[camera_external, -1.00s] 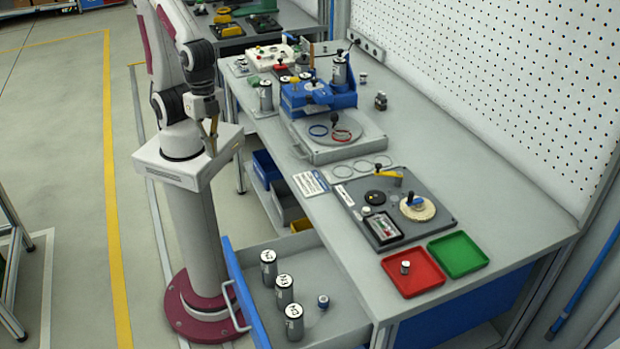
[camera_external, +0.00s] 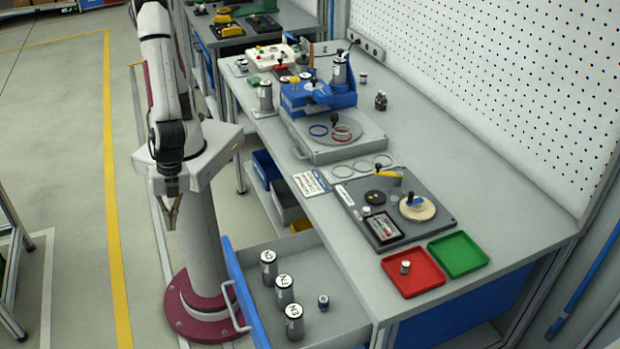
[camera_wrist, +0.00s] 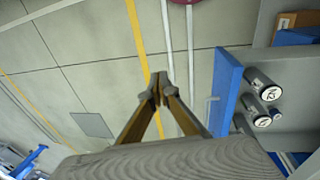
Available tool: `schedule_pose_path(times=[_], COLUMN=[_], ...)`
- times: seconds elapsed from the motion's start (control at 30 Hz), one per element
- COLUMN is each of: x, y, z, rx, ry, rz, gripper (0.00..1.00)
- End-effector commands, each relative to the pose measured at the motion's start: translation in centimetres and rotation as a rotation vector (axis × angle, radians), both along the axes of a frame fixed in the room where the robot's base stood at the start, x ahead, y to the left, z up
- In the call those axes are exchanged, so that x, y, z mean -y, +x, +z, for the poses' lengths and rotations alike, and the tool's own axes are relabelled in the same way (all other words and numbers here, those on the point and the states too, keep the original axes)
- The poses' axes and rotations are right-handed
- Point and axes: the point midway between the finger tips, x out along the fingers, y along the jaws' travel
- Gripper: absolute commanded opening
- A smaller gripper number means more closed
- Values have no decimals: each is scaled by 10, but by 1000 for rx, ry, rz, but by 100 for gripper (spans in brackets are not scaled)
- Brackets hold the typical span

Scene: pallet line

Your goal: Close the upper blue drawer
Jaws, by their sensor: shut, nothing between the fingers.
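The upper blue drawer (camera_external: 246,306) is pulled out at the near end of the workbench. Its blue front has a pale handle (camera_external: 236,309) and faces left. Several labelled cylinders (camera_external: 284,291) stand in it, with a small capped part (camera_external: 323,302) beside them. My gripper (camera_external: 172,224) hangs in free air up and left of the drawer front, apart from it, with its fingers together and empty. In the wrist view the fingertips (camera_wrist: 161,84) meet, and the blue drawer front (camera_wrist: 226,92) is to their right.
The workbench top holds a red tray (camera_external: 428,283), a green tray (camera_external: 473,262), a grey fixture plate (camera_external: 433,229) and a blue device (camera_external: 300,97). Blue and grey bins (camera_external: 267,168) sit under the bench.

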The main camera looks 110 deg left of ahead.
Motion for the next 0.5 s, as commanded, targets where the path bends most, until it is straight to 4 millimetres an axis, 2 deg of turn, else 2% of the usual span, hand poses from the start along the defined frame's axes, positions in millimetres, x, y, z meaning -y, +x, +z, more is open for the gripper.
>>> schedule_pose_path(times=[0.2, 0.5], x=[38, 82], y=[-17, -40], z=[-39, -96], rx=[6, 47], ry=[-11, -27], rz=[-55, -118], gripper=[0, 0])
